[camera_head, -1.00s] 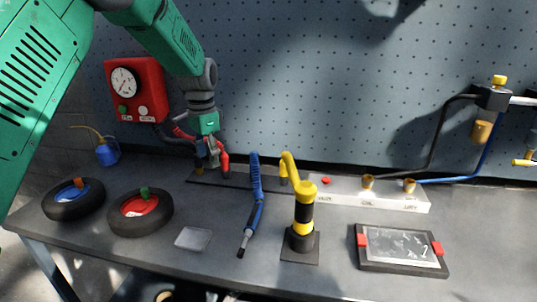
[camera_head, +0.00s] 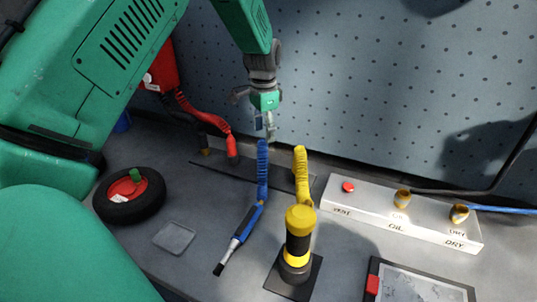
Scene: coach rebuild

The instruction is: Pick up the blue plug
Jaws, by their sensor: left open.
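The blue coiled hose (camera_head: 262,172) rises from a blue-handled tool (camera_head: 247,222) lying on the bench. Its blue upper end (camera_head: 263,147), which looks like the blue plug, is near the dark rail. My left gripper (camera_head: 265,125) is open and points down just above this end. The fingers look empty, and I cannot tell whether they touch the blue end. My right gripper is not in view.
A red hose end (camera_head: 232,147) stands left of the blue hose, and a yellow hose (camera_head: 301,175) with a yellow-black tool (camera_head: 298,245) is right. The white labelled block (camera_head: 400,222) lies further right. A wheel (camera_head: 130,195) and grey tray (camera_head: 174,238) are left.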

